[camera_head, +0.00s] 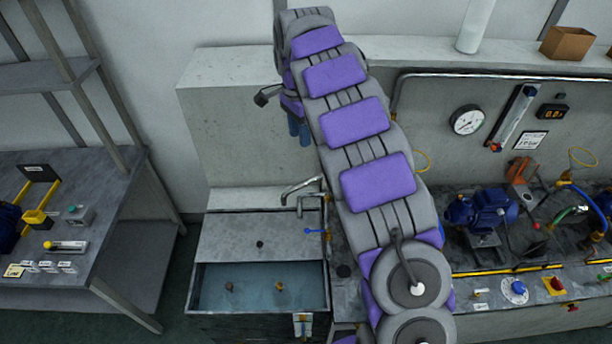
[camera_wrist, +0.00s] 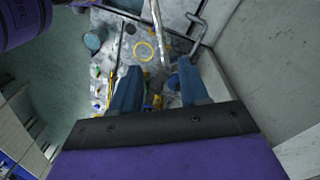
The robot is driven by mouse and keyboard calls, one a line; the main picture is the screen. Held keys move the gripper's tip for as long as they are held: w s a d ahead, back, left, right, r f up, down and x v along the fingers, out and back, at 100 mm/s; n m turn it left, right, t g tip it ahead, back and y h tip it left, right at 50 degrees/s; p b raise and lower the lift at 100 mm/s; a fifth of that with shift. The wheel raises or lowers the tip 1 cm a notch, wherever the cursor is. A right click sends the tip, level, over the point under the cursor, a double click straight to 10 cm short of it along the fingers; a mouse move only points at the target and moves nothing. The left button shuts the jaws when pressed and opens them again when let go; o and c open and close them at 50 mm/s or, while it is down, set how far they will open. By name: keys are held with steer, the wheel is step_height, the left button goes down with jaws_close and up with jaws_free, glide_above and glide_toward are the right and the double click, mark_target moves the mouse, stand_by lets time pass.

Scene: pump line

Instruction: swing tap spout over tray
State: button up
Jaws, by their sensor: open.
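The metal tap spout (camera_head: 303,187) rises at the back right corner of the sink unit and points left, its bent tip near the unit's back edge. In front of it lies a grey flat panel (camera_head: 225,235), and in front of that an open basin (camera_head: 196,290) holding bluish water; I cannot tell which one is the tray. My gripper (camera_head: 298,130) points down with blue fingers above and behind the spout, apart from it. In the wrist view my gripper (camera_wrist: 158,88) is open with nothing held. My arm hides part of the bench.
The pump bench at right carries a blue motor (camera_head: 482,211), a gauge (camera_head: 467,120), and valves. A concrete wall (camera_head: 240,125) stands behind the sink. A side table (camera_head: 100,230) with tools is at left. A yellow ring (camera_wrist: 144,51) shows beyond the fingers in the wrist view.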

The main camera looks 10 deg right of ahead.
steer(key=f, duration=1.1)
steer(key=s+f, duration=0.1)
steer(key=f, duration=0.5)
steer(key=shift+d, duration=0.1)
steer(key=shift+c, duration=0.2)
jaws_close()
steer(key=shift+r, duration=0.1)
